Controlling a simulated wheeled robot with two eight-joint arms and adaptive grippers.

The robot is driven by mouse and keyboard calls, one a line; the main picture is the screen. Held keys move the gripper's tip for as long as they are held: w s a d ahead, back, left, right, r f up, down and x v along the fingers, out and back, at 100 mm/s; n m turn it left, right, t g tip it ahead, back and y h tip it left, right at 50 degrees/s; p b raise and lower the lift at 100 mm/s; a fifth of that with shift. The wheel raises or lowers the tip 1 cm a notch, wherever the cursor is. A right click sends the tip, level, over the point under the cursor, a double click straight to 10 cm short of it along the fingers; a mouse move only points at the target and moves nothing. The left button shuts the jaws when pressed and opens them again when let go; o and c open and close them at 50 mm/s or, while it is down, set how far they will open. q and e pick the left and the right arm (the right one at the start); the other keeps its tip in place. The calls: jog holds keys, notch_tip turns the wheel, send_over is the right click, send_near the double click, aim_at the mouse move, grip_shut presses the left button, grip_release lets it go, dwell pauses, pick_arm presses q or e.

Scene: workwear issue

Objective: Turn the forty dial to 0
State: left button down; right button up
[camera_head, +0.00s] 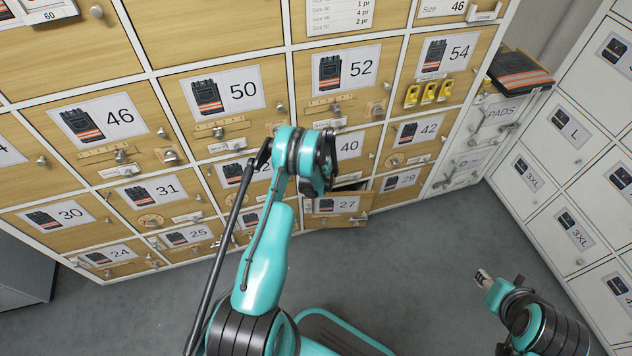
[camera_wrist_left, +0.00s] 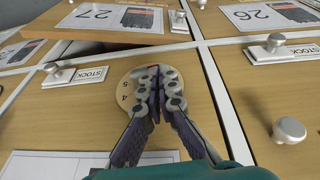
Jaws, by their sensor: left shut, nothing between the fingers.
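The forty door carries a label reading 40 (camera_head: 349,145) in the head view; my left arm hides its dial there. In the left wrist view a round wooden dial (camera_wrist_left: 129,91) sits on the door bordering door 27, with a 4 and a 5 readable on its left side. My left gripper (camera_wrist_left: 158,80) is shut and empty, its fingertips over the middle of the dial, covering its centre and pointer. I cannot tell if they touch it. In the head view the left gripper (camera_head: 326,165) is largely behind my wrist. My right gripper (camera_head: 483,276) hangs apart at lower right; its fingers are too small to judge.
Door 27 (camera_head: 342,206) stands ajar just below door 40. Door knobs and label holders stick out around the dial, including a STOCK holder (camera_wrist_left: 88,75) and a knob (camera_wrist_left: 289,130). White lockers (camera_head: 575,140) stand at right. Grey floor (camera_head: 420,270) is clear.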

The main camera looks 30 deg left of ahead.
pick_arm(q)
jog(key=v, duration=1.2)
